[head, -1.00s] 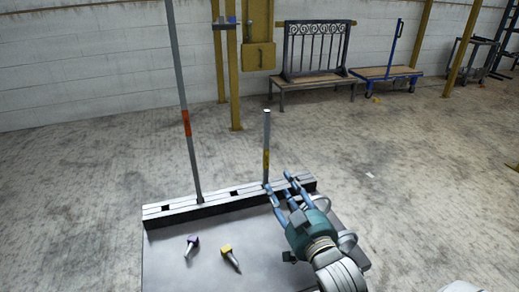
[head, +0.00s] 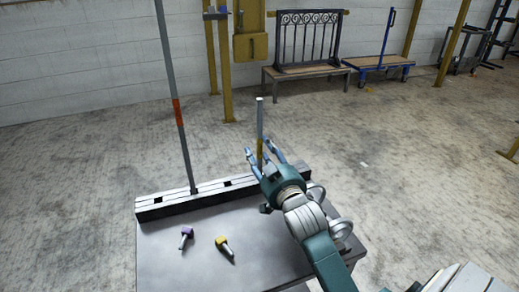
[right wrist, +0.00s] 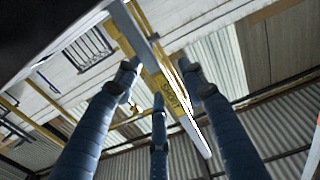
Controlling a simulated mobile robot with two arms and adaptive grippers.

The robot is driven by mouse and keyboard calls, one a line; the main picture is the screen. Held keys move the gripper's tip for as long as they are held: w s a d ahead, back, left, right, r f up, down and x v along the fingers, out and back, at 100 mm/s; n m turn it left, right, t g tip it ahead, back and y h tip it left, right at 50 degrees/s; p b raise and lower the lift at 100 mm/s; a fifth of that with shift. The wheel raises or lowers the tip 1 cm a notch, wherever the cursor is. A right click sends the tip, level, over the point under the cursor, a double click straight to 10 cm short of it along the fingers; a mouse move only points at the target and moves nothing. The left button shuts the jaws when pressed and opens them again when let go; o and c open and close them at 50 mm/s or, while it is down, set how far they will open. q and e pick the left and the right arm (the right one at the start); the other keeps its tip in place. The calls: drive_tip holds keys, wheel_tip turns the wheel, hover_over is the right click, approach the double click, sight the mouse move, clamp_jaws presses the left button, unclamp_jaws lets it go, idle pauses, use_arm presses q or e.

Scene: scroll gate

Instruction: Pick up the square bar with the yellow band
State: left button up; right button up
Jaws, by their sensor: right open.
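The square bar with the yellow band (head: 260,116) stands upright in the dark slotted rack (head: 210,192) at the table's back edge. In the right wrist view the bar (right wrist: 197,138) crosses diagonally, and its yellow band (right wrist: 170,92) carries dark lettering. My right gripper (head: 263,153) is open at the band's height, its blue fingers close around the bar in the head view. In the right wrist view the open fingertips (right wrist: 158,75) lie on both sides of the bar. Whether any finger touches it I cannot tell. My left gripper is not in view.
A taller bar with a red band (head: 178,112) stands in the rack to the left. A purple-headed peg (head: 186,235) and a yellow-headed peg (head: 223,245) lie on the grey table (head: 180,268). A bench with a scroll gate (head: 308,45) stands behind, beyond open floor.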

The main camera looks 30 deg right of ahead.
clamp_jaws()
drive_tip(key=shift+r, duration=0.15)
drive_tip(key=shift+r, duration=0.1)
